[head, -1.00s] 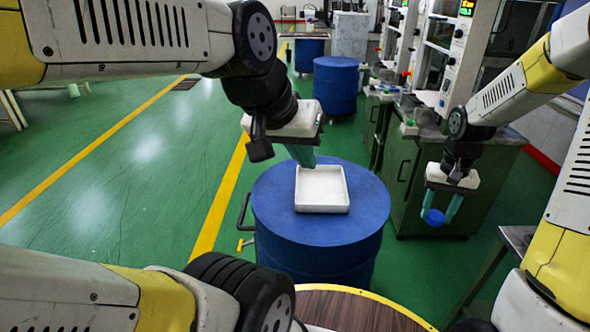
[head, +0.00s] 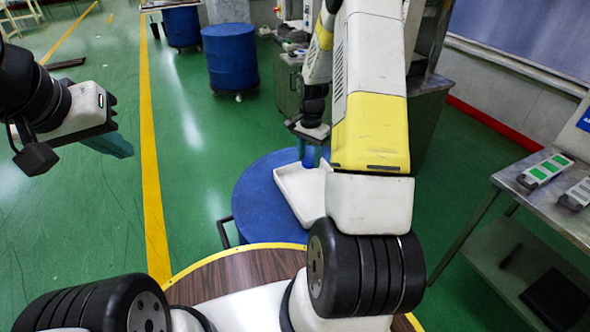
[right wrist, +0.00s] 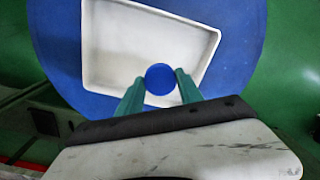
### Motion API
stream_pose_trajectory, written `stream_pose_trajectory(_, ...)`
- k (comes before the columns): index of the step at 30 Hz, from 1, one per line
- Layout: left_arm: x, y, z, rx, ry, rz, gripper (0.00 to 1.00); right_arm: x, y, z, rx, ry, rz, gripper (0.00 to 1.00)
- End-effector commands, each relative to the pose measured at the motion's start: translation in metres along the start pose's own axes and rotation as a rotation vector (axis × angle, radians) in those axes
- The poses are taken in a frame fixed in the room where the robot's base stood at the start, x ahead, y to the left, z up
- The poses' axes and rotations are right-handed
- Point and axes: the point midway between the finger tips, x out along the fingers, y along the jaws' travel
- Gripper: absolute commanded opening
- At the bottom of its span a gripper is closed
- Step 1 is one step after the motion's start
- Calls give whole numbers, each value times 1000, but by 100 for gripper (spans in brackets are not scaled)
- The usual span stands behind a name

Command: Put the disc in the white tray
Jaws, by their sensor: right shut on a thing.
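The blue disc (right wrist: 160,79) is held between the teal fingers of my right gripper (right wrist: 156,88) in the right wrist view. In that view it overlaps the inside of the white tray (right wrist: 86,45), near the tray's edge closest to the gripper. Its height above the tray floor is unclear. In the head view my right gripper (head: 313,153) is over the far part of the white tray (head: 298,192), which my right arm partly covers. My left gripper (head: 113,146) hangs at the left, away from the tray; the gap between its fingers cannot be made out.
The tray lies on a blue drum (head: 262,202). Another blue drum (head: 231,58) stands further back. A metal table (head: 540,200) with small boxes stands at the right. Open green floor lies left of the drum.

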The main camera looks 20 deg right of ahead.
Motion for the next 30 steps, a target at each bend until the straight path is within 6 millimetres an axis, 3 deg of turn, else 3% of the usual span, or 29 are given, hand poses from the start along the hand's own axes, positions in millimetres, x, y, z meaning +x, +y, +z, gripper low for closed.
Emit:
stream_pose_trajectory(6, 0, 0, 0, 0, 0, 0, 0, 43, 3, -3, 34, -3, 5, 4)
stream_pose_trajectory(21, 0, 0, 0, 0, 0, 0, 0, 99, 3, -3, 31, -2, 2, 4)
stream_pose_trajectory(30, 0, 0, 0, 0, 0, 0, 0, 101, 2, -3, 31, 0, 1, 4)
